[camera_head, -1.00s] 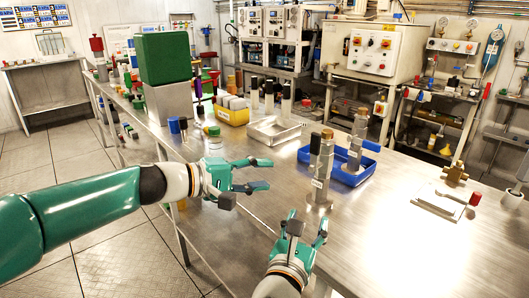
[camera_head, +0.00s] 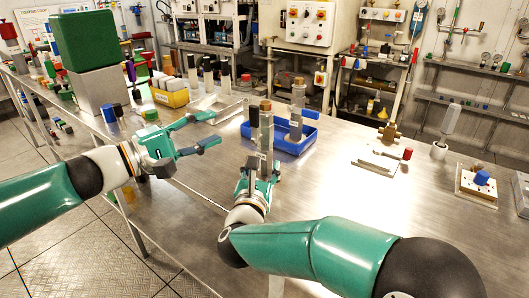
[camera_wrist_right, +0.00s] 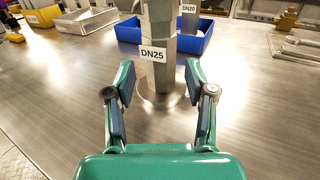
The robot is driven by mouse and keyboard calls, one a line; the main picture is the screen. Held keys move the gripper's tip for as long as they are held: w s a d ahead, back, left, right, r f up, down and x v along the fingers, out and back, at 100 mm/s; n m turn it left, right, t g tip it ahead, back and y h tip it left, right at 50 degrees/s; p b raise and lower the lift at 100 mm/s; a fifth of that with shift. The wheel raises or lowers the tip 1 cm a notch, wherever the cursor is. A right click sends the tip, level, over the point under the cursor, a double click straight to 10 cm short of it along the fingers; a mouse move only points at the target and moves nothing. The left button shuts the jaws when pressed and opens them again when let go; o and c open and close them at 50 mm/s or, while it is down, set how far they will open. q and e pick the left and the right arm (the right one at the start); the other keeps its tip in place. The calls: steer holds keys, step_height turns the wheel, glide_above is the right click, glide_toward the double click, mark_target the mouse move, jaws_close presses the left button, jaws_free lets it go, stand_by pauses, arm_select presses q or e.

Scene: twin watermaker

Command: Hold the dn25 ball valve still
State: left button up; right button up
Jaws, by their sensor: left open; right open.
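The DN25 ball valve (camera_head: 266,135) is a tall grey upright body with a brown top, standing on the bench in front of the blue tray. In the right wrist view, the valve (camera_wrist_right: 158,75) bears a "DN25" label and rises from a round metal base; its top is out of frame. My right gripper (camera_head: 260,174) is open low at the valve's near side. In the right wrist view, the gripper (camera_wrist_right: 160,85) has a finger on each side of the valve, with gaps showing. My left gripper (camera_head: 207,130) is open and empty, left of the valve.
A blue tray (camera_head: 309,142) behind holds a similar valve, labelled DN20 (camera_wrist_right: 189,9) in the wrist view. A yellow bin (camera_head: 171,97) and an open metal tray (camera_head: 225,112) stand further left. Bare bench lies between.

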mark_target(267, 152)
steer(key=w, duration=0.4)
steer(key=w+d, duration=0.1)
steer(key=w, duration=0.2)
steer(key=shift+d, duration=0.1)
steer(key=shift+c, duration=0.2)
jaws_close()
stand_by(0.5)
stand_by(0.6)
steer(key=shift+c, duration=0.5)
jaws_free()
